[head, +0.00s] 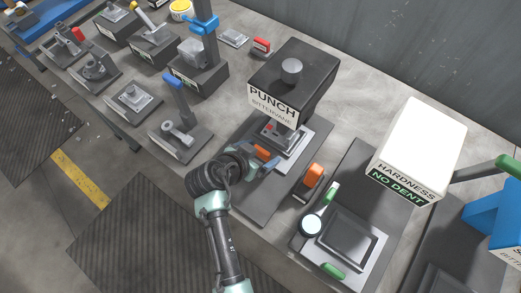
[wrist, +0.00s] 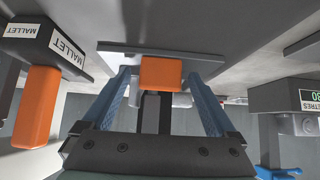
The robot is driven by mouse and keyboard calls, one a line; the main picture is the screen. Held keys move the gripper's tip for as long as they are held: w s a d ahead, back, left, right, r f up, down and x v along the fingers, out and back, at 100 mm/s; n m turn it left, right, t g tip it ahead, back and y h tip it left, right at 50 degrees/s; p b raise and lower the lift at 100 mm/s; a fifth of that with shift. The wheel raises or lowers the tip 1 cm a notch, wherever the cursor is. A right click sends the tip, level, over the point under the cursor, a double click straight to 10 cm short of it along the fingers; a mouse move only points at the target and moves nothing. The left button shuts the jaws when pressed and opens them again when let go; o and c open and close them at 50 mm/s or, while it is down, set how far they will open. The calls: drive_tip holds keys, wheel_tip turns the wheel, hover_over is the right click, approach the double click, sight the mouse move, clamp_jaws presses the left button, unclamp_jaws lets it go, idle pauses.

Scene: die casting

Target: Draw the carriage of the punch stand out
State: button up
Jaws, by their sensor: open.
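The punch stand (head: 292,88) is a dark block with a PUNCH label, a round knob on top and a pale base plate under it. Its carriage shows an orange handle (head: 262,151) at the front. My gripper (head: 257,163) is at this handle, low over the dark base. In the wrist view the orange handle (wrist: 161,73) lies between the two blue fingers of my gripper (wrist: 160,77). The fingers are apart, with a gap on each side of the handle. The rest of the carriage is partly hidden by the stand and my gripper.
A mallet with an orange part (head: 312,177) stands close to the right of the punch stand; its label shows in the wrist view (wrist: 66,52). The hardness station (head: 420,150) is further right. A small clamp device (head: 178,135) is to the left.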

drive_tip(key=shift+w, duration=0.1)
clamp_jaws()
idle(0.5)
